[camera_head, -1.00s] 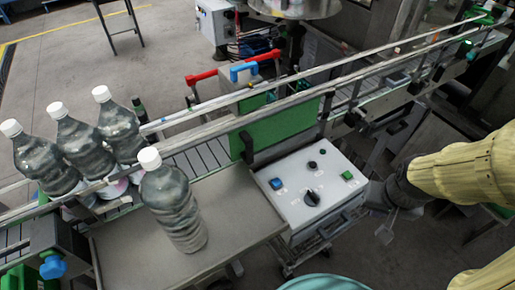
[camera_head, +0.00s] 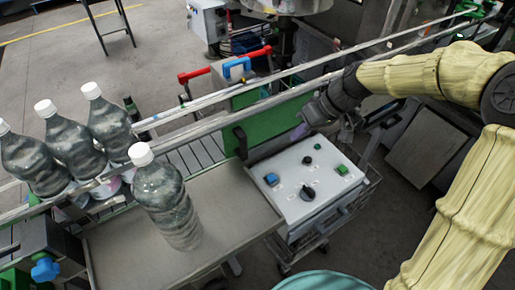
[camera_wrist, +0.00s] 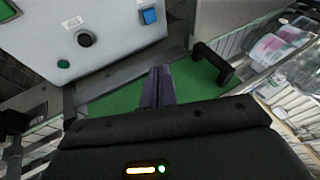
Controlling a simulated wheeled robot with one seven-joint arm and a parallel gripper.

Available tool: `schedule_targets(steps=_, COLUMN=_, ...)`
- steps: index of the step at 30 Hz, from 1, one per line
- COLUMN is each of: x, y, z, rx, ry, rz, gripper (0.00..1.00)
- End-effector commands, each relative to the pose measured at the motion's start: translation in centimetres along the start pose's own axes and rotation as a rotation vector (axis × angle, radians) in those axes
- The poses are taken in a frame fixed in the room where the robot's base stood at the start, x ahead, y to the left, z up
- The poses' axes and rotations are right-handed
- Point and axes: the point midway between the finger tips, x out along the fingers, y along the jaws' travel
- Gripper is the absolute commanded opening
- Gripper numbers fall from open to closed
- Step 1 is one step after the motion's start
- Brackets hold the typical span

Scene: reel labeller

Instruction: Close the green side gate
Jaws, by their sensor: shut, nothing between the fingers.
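The green side gate (camera_head: 268,126) is a green panel beside the conveyor, behind the control box. Its black handle (camera_head: 240,142) is near its left end. In the wrist view the green panel (camera_wrist: 120,103) lies beyond my fingers and the handle (camera_wrist: 214,63) is to their right. My gripper (camera_head: 304,116) is at the right end of the panel, above the back edge of the control box, and hides part of the panel. The fingers (camera_wrist: 158,80) are together and empty. I cannot tell whether they touch the panel, or how far the gate is open.
The white control box (camera_head: 310,185) with knobs and buttons stands just in front of the gate. A bottle (camera_head: 165,200) stands on the grey table (camera_head: 125,255), with several more on the conveyor. Metal rails (camera_head: 205,125) run along the conveyor. Red and blue handles (camera_head: 237,68) stand behind.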

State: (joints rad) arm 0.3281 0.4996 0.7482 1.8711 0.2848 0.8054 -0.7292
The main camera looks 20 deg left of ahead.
Motion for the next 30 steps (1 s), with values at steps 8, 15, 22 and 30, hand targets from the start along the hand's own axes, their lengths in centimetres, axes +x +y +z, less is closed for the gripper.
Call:
schedule_targets(steps=8, x=-0.7, y=-1.1, z=-2.7, rx=-0.096, ry=0.057, rz=-0.090, gripper=0.00)
schedule_targets(steps=15, x=-0.6, y=-1.1, z=-2.7, rx=-0.094, ry=0.055, rz=-0.087, gripper=0.00)
schedule_targets(steps=22, x=1.3, y=-1.4, z=-2.8, rx=-0.093, ry=0.052, rz=-0.090, gripper=0.00)
schedule_targets(steps=30, x=5.9, y=-1.9, z=-3.0, rx=-0.093, ry=0.051, rz=-0.091, gripper=0.00)
